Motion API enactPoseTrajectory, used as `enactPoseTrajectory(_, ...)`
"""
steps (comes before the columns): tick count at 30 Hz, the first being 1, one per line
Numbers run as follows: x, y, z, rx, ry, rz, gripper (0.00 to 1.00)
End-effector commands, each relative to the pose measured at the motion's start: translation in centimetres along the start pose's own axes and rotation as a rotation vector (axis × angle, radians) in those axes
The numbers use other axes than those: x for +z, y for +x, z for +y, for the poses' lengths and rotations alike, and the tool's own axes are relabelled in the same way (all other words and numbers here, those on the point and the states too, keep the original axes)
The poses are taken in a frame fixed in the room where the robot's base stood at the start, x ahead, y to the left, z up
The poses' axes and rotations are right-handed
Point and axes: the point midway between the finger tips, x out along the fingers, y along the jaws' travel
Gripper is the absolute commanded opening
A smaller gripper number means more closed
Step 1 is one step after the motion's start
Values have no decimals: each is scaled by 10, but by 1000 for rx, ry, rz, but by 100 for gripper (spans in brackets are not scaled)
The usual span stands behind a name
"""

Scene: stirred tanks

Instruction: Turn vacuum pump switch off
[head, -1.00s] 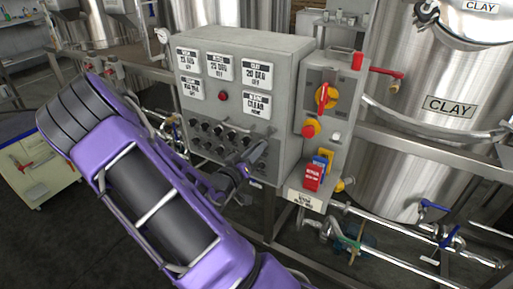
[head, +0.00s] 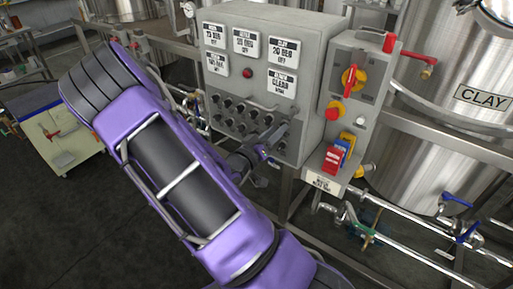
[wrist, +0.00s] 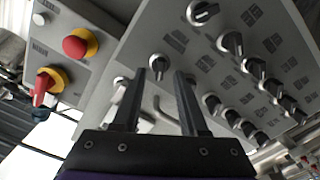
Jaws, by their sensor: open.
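A grey control panel (head: 262,78) carries rows of black selector knobs (head: 240,118) below several white display plates. The knobs also show in the wrist view (wrist: 232,42), with captions too blurred to read, so I cannot tell which one is the vacuum pump switch. My gripper (wrist: 163,74) is open and empty, its two fingers pointing at the panel face. In the head view my gripper (head: 266,150) is at the panel's lower right, partly hidden by my arm.
A side box (head: 350,85) right of the panel has a red-and-yellow rotary switch (head: 350,80) and a red button (wrist: 80,45). A curved metal rail (wrist: 165,110) is close to the fingers. Pipes with blue valves (head: 455,200) run at the lower right.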

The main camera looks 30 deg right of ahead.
Motion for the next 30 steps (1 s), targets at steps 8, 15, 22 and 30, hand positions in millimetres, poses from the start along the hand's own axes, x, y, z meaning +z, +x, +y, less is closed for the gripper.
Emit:
enactPoseTrajectory(8, 0, -66, -1, -7, -1, 1, 42)
enactPoseTrajectory(15, 0, -122, -1, -5, -1, 1, 42)
enactPoseTrajectory(22, 0, -152, 0, -2, -1, 0, 42)
enactPoseTrajectory(30, 0, -159, 1, 0, -2, 0, 42)
